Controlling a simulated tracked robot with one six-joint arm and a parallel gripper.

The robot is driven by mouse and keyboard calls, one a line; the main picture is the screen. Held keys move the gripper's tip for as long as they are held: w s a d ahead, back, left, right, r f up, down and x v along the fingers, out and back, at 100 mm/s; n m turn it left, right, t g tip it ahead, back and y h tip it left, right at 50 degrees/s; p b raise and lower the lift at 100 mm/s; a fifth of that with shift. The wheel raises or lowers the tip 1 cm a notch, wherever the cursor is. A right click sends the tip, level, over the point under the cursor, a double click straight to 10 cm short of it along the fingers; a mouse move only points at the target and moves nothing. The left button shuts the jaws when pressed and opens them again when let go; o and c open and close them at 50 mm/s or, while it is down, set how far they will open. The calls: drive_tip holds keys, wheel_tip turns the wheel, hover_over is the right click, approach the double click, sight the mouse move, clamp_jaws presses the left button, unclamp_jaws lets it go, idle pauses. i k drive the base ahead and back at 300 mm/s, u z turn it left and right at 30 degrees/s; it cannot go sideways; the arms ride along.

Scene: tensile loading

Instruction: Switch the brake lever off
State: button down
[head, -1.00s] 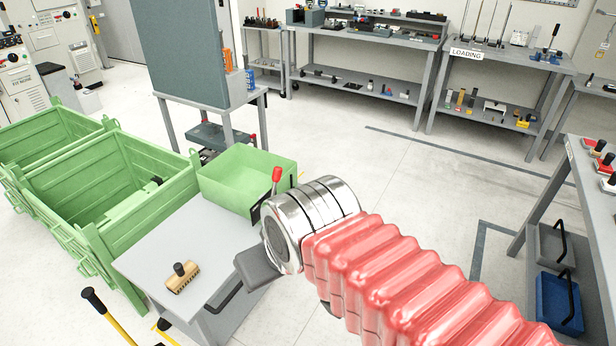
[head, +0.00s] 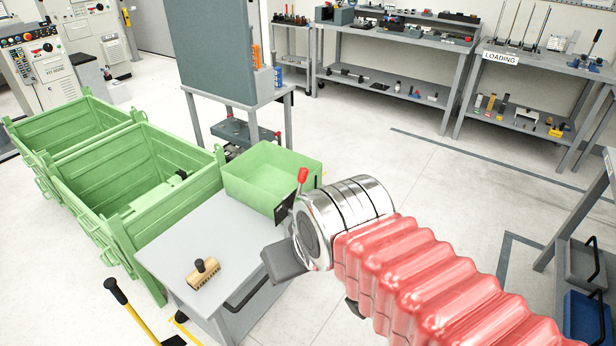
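I cannot tell for sure which thing is the brake lever. A yellow bar with a black grip (head: 117,292) rises at the lower left, beside the grey table (head: 215,230). A red-tipped piece (head: 303,175) shows just behind my arm's metal wrist; I cannot tell whether it belongs to my arm. My gripper (head: 284,238) is above the right side of the grey table, at the end of my red-sleeved arm. A grey finger-like part shows below the wrist and a black part above it. The wrist hides much of the gripper, so its opening is unclear. I see nothing held.
A wooden block with a black knob (head: 203,275) sits on the grey table. Green bins (head: 130,185) stand behind and left, and a smaller green tray (head: 270,175) behind it. Benches (head: 480,85) line the back; a shelf (head: 590,235) stands right. Open floor lies between.

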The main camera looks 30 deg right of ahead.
sight(303, 175)
drive_tip(key=i, duration=0.9)
drive_tip(key=z, duration=0.05)
